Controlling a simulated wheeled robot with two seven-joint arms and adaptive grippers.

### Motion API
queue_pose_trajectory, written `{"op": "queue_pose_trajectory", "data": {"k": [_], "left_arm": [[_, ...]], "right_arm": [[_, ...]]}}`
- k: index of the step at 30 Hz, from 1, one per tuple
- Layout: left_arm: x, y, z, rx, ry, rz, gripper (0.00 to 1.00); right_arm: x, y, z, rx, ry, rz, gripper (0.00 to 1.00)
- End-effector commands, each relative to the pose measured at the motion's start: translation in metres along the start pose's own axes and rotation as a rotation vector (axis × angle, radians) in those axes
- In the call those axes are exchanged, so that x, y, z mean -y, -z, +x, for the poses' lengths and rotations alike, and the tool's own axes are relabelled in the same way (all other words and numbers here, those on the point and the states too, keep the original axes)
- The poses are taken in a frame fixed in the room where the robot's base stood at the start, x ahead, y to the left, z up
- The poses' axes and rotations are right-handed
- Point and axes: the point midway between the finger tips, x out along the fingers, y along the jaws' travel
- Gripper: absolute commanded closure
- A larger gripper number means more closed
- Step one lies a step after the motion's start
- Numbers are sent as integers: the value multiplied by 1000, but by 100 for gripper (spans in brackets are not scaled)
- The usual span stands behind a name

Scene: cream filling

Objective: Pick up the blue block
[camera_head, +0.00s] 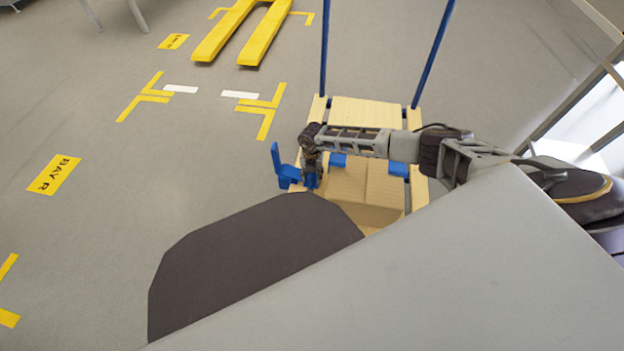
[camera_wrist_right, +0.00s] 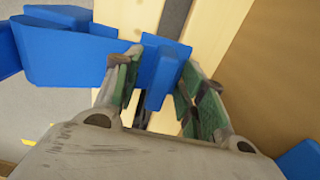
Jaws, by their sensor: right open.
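My right gripper (camera_head: 309,180) is over the left edge of a pale wooden cart (camera_head: 365,113), at a group of blue pieces (camera_head: 285,172). In the right wrist view my right gripper (camera_wrist_right: 160,64) is open, with a blue block (camera_wrist_right: 163,72) between its two fingers. I cannot tell whether the fingers touch it. A longer blue piece (camera_wrist_right: 65,55) runs off to the left behind it. The gripper hides part of the blue pieces in the head view. My left gripper is out of view.
A cardboard box (camera_head: 380,190) sits on the cart just right of the gripper, close to a finger in the wrist view. Blue posts (camera_head: 434,50) rise at the cart's far end. Yellow forks (camera_head: 235,30) lie farther off; the floor left is clear.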

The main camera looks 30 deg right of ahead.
Motion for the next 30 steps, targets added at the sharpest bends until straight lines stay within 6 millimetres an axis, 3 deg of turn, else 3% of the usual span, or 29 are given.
{"op": "queue_pose_trajectory", "data": {"k": [6,16,30], "left_arm": [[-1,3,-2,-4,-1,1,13],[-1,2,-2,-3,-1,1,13],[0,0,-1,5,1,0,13]], "right_arm": [[0,0,0,0,0,0,59],[0,0,0,0,0,0,100],[0,0,-3,1,-1,0,100]]}}
